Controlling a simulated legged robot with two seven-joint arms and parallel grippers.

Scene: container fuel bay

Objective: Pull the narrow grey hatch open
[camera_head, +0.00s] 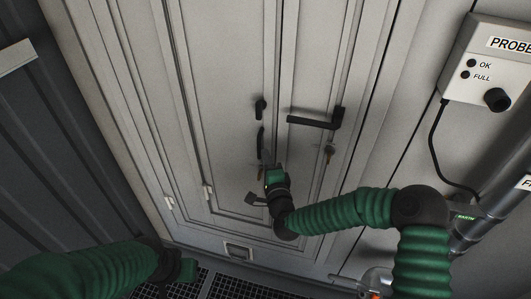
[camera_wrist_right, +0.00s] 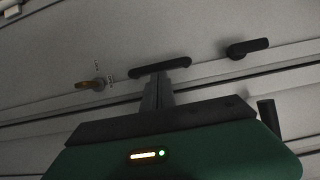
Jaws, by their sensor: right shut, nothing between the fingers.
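The grey hatch (camera_head: 225,75) is a tall panel in the pale door wall and looks closed. A slim black bar handle (camera_head: 261,143) stands upright near its right edge, with a small black turn knob (camera_head: 260,108) above it. My right gripper (camera_head: 266,172) is just below the bar handle. In the right wrist view its fingers (camera_wrist_right: 158,92) are together and empty, pointing at the bar handle (camera_wrist_right: 160,67); whether they touch it I cannot tell. The knob (camera_wrist_right: 247,47) and a key (camera_wrist_right: 97,84) show beside it. My left gripper (camera_head: 186,268) is low at left, its fingers not clear.
A black lever handle (camera_head: 318,121) and hanging keys (camera_head: 329,152) are on the panel to the right. A probe box (camera_head: 488,62) with a cable hangs at the upper right, above grey pipes (camera_head: 495,205). Dark floor grating (camera_head: 235,288) lies below.

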